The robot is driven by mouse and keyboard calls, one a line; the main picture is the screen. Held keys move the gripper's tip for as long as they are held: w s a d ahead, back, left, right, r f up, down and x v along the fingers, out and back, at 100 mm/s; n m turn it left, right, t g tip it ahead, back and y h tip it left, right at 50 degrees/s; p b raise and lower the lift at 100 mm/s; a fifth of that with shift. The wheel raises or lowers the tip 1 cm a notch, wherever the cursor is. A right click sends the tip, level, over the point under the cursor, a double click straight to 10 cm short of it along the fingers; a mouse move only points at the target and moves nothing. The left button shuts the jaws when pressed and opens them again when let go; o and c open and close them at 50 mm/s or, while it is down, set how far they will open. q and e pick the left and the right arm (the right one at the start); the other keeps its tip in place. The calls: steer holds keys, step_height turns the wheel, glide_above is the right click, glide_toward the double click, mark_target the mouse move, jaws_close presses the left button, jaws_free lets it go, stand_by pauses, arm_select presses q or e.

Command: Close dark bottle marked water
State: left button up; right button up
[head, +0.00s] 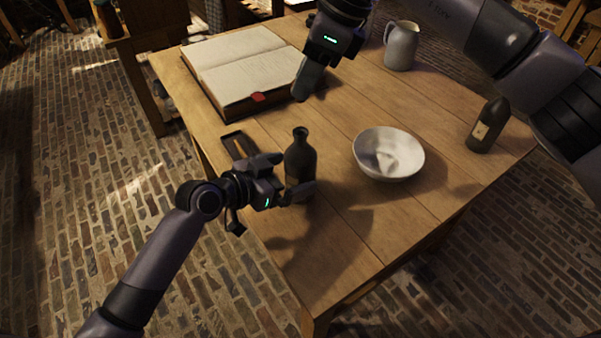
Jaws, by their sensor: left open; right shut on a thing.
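A dark bottle (301,157) stands upright near the table's left front edge, its narrow neck and open-looking mouth facing up. No label shows on its visible side. My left gripper (286,174) is open at its body, with one finger on the left side and one across its lower front; I cannot tell if they touch it. My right gripper (305,88) is above the table, behind the bottle, pointing down. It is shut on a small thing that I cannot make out. A second dark bottle (487,126) with a pale label stands upright at the right; its writing is too small to read.
A white bowl (409,160) with something pale inside stands right of the near bottle. An open book (238,66) lies at the back left, a small dark tray (238,138) in front of it. A grey jug (401,46) stands at the back. The front of the table (345,240) is clear.

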arm_select(q)
steer(key=shift+x, duration=1.9)
steer(key=c, duration=1.5)
arm_select(e)
glide_above(306, 132)
steer(key=shift+f, duration=2.5)
